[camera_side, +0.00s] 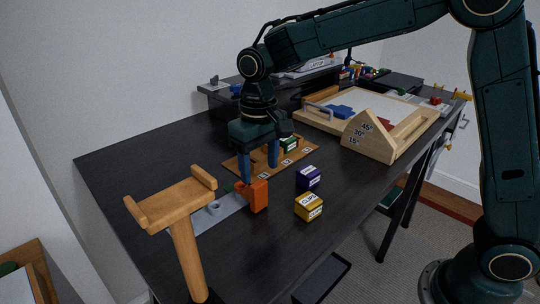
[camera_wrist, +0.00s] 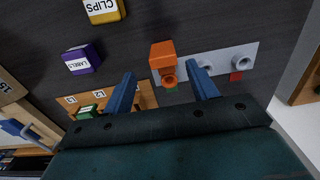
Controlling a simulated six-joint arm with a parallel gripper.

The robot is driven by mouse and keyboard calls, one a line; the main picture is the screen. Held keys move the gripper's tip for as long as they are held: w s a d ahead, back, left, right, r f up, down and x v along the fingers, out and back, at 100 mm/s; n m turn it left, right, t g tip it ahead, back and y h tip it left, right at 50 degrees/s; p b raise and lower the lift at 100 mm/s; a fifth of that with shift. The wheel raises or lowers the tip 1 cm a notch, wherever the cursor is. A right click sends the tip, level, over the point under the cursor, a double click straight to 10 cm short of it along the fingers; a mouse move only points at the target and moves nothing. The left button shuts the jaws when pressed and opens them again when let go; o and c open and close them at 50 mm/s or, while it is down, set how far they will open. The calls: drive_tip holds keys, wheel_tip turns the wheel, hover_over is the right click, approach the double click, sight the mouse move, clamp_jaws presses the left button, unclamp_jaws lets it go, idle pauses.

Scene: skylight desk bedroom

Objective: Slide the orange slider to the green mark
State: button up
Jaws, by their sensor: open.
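The orange slider (camera_side: 258,196) is a block with a round hollow knob, at the end of a grey plate (camera_side: 207,222). In the wrist view the orange slider (camera_wrist: 161,53) lies between the fingers in the picture, at about the fingertips. The green mark (camera_wrist: 172,90) shows just beside the knob, partly hidden; a red mark (camera_wrist: 235,76) is farther right along the plate (camera_wrist: 225,56). My gripper (camera_side: 260,174) is open, its blue fingers pointing down just behind the slider. In the wrist view my gripper (camera_wrist: 162,72) has nothing clamped; I cannot tell whether a finger touches the slider.
A wooden T-shaped stand (camera_side: 180,225) rises in front of the plate. A purple box (camera_side: 308,178) and a yellow box (camera_side: 309,207) stand right of the slider. A labelled wooden board (camera_side: 243,166) lies behind, near the fingers.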

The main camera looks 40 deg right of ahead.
wheel_tip(320, 180, up, 6)
drive_tip(key=shift+r, duration=0.2)
drive_tip(key=shift+d, duration=0.1)
idle(0.4)
drive_tip(key=s+d+r+t, duration=0.1)
drive_tip(key=s+d+r, duration=0.1)
drive_tip(key=s+d, duration=0.3)
drive_tip(key=s+d+r+t, duration=0.2)
drive_tip(key=s+d+r, duration=0.1)
drive_tip(key=s, duration=0.4)
drive_tip(key=s+d+f+t, duration=0.1)
drive_tip(key=s+d+f, duration=0.1)
drive_tip(key=s, duration=0.4)
drive_tip(key=s+d+f+t, duration=0.1)
drive_tip(key=s+d+f, duration=0.1)
drive_tip(key=s, duration=0.4)
drive_tip(key=shift+s+d+f+t, duration=0.15)
drive_tip(key=shift+s+f+t, duration=0.05)
drive_tip(key=shift+s+t, duration=0.1)
